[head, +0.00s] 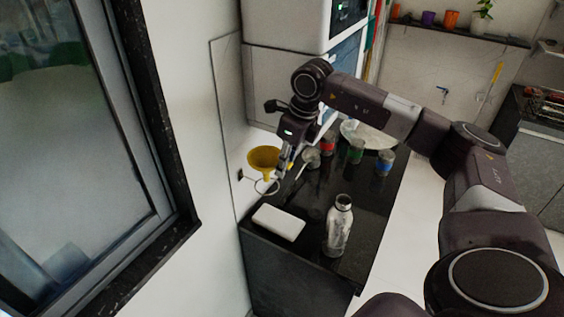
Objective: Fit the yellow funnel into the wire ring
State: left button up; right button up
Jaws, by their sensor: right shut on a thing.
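The yellow funnel (262,157) is upright with its wide mouth up, beside the wall at the left end of the dark counter. My right gripper (282,165) reaches down from above and is shut on the funnel at its right side. The wire ring (267,194) is a thin loop near the wall, just below the funnel. The funnel's narrow end is over or near the ring; I cannot tell whether it is inside it. My left gripper is not in view.
On the dark counter (315,215) are a white block (278,222), a clear bottle (339,225) with a metal cap, and red, green and blue jars (384,162). A pale bowl (366,134) stands behind them. A window (75,150) is at the left.

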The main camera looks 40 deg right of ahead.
jog(key=s+b+x, duration=0.1)
jog(key=b+x, duration=0.3)
jog(key=x, duration=0.2)
jog(key=shift+d+f, duration=0.25)
jog(key=shift+f, duration=0.15)
jog(key=shift+s, duration=0.1)
jog(key=o, duration=1)
jog(key=v, duration=1.1)
jog(key=shift+r, duration=0.6)
jog(key=shift+d, duration=0.1)
